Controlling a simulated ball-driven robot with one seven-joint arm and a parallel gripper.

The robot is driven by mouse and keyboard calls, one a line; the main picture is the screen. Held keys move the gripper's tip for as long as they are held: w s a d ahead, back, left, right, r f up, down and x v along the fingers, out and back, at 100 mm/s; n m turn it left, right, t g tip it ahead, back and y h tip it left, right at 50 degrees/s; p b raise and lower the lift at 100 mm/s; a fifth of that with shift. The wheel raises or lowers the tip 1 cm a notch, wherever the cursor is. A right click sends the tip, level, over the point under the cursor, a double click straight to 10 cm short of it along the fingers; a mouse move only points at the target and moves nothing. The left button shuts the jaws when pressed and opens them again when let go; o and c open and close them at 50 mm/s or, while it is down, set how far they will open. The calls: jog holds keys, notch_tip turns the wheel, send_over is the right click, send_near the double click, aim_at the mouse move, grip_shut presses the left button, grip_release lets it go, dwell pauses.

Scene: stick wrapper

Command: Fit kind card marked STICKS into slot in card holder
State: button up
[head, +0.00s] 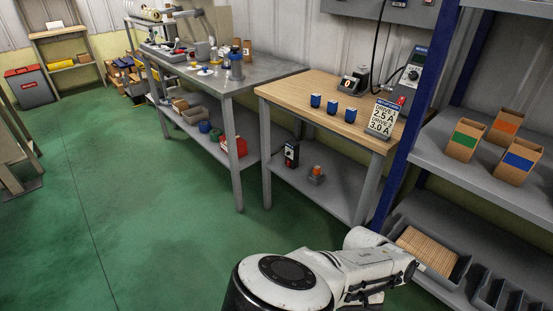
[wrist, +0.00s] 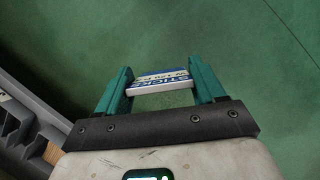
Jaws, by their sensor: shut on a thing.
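The card marked STICKS (wrist: 160,82) is white with a blue band. In the wrist view it lies between the two green fingers of my gripper (wrist: 160,74), which is shut on it. The lettering appears upside down. Green floor lies behind the card. My arm reaches in at the bottom of the head view, but its fingers and the card cannot be made out there. I cannot make out the card holder or its slot with certainty in either view.
A dark tray of thin wooden sticks (head: 428,250) sits on the low shelf at right, beside my arm. Dark dividers (head: 492,292) stand right of it. Several open cardboard boxes (head: 466,141) fill the shelf above. A blue post (head: 421,130) borders the rack. Open floor (head: 150,220) lies left.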

notch_tip(320, 180, up, 7)
jog(key=p, duration=0.6)
jog(key=shift+w+a+p, duration=0.15)
jog(key=shift+p, duration=0.2)
